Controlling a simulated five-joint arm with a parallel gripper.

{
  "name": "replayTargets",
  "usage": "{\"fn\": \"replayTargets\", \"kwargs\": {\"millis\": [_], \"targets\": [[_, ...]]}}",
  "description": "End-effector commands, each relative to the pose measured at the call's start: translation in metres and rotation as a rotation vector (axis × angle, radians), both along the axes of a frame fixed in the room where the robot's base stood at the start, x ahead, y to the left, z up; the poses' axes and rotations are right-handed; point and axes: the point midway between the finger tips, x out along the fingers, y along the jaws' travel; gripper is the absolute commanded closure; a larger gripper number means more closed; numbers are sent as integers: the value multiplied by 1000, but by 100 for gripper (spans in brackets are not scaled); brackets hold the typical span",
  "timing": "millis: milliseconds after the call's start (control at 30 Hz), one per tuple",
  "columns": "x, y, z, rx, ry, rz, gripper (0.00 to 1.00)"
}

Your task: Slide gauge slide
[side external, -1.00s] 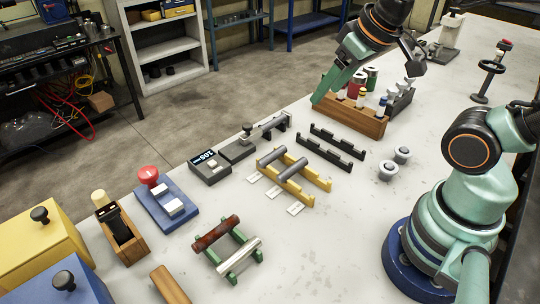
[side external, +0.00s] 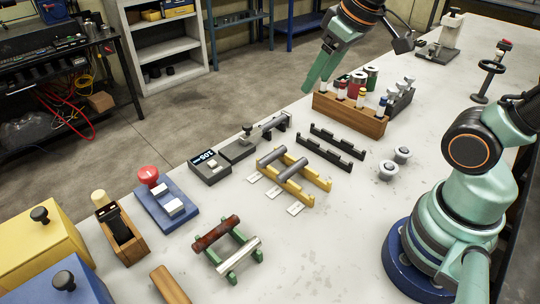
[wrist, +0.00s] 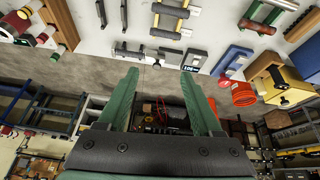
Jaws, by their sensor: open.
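The gauge slide (side external: 240,149) is a dark grey base with a black knob and a light bar, lying on the bench near its far edge. A dark box with a lit display (side external: 207,164) stands at its left end. In the wrist view the gauge slide (wrist: 146,53) is upside down, beyond the fingertips, with the display (wrist: 189,69) to its right. My gripper (side external: 308,90) hangs raised near the wooden block, right of the gauge slide and apart from it. In the wrist view my gripper (wrist: 159,76) has its green fingers spread and nothing between them.
A wooden block (side external: 349,115) with several capped vials stands below and right of my gripper. Bare bench (side external: 335,240) shows in front.

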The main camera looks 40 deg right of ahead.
Motion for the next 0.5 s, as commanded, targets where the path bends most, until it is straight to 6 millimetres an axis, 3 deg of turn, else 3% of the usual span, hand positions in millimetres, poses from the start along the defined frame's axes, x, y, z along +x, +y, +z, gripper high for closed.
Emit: {"fn": "replayTargets", "kwargs": {"millis": [267,500], "targets": [[66,2,13,-70,128,182,33],[123,4,0,-112,232,346,33]]}}
